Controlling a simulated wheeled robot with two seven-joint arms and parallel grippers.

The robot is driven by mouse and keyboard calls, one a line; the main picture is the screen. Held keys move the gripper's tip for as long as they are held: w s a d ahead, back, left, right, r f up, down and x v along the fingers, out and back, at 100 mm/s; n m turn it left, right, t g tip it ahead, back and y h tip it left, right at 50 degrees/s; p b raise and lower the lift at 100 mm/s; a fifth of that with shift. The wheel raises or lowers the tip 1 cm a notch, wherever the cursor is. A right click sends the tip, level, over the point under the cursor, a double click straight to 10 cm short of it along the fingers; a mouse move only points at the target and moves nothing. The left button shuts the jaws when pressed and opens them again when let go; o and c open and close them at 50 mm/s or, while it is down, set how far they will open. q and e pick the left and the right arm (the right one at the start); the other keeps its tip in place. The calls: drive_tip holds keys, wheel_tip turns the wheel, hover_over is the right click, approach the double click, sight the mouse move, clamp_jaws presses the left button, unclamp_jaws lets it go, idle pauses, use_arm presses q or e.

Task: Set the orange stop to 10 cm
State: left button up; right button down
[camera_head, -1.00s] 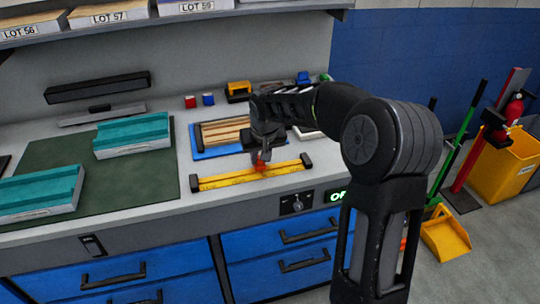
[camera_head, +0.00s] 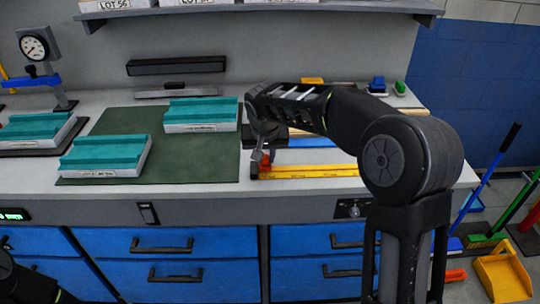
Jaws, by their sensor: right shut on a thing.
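The yellow ruler rail (camera_head: 312,171) lies along the front of the bench, its right end hidden behind my right arm. The small orange stop (camera_head: 265,161) sits on the rail near its left end. My right gripper (camera_head: 262,166) points down over the rail, shut on the orange stop and covering part of it. The scale marks are too small to read. My left gripper is out of view; only a dark part of my body shows at the lower left edge.
A green mat (camera_head: 205,160) with teal-topped blocks (camera_head: 105,152) lies left of the rail. A blue tray (camera_head: 312,142) is behind the rail, partly hidden by my arm. A dial gauge stand (camera_head: 40,58) is at the far left. Blue drawers (camera_head: 165,243) are below.

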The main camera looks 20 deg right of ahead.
drive_tip(key=shift+w+a, duration=0.1)
drive_tip(key=shift+a, duration=0.2)
drive_tip(key=c, duration=1.3)
unclamp_jaws()
drive_tip(key=v, duration=0.8)
drive_tip(key=shift+d+f, duration=0.1)
